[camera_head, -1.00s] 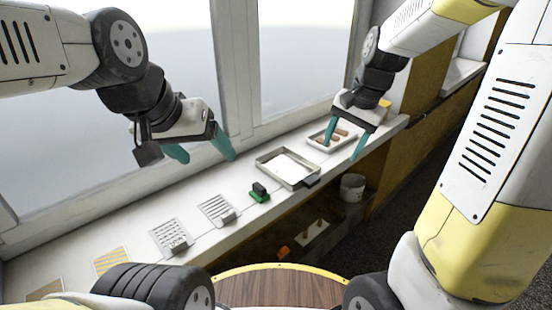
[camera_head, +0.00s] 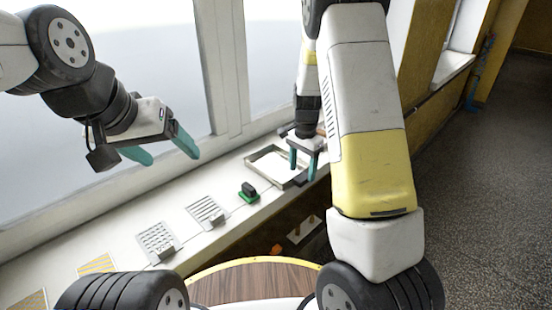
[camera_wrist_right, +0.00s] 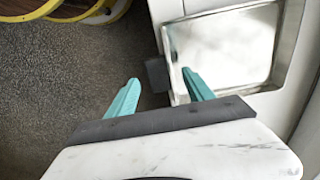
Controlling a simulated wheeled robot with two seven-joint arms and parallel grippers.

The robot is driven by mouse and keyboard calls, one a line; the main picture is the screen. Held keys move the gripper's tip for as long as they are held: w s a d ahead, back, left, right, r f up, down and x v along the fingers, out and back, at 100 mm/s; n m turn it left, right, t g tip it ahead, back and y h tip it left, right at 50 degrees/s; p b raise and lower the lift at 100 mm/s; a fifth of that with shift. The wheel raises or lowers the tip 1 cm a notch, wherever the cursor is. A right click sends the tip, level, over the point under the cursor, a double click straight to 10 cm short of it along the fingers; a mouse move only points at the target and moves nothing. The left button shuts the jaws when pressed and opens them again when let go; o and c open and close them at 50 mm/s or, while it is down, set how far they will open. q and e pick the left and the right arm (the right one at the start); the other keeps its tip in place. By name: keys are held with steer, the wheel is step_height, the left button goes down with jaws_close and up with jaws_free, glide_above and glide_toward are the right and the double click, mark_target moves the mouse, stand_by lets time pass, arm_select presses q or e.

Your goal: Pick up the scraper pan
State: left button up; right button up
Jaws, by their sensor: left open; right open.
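The scraper pan, a shallow metal tray (camera_head: 264,178) with a pale inside, sits on the white sill. In the right wrist view the pan (camera_wrist_right: 225,50) is at upper right, with its dark handle (camera_wrist_right: 157,75) sticking out to the left. My right gripper (camera_head: 302,172) is open at the pan's right side, pointing down. In the right wrist view its teal fingers (camera_wrist_right: 160,82) are on either side of the handle in the picture; I cannot tell the height between them. My left gripper (camera_head: 172,157) is open and empty, above the sill to the left.
A green block with a dark top (camera_head: 248,193) stands left of the pan. Slotted metal plates (camera_head: 206,212) and (camera_head: 157,241) and striped yellow cards (camera_head: 97,264) lie further left. Window frames (camera_head: 225,70) rise behind the sill. Open floor (camera_head: 480,180) is at right.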

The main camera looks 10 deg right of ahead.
step_height(320, 180, down, 2)
steer(key=shift+f, duration=0.1)
steer(key=shift+c, duration=0.2)
jaws_close()
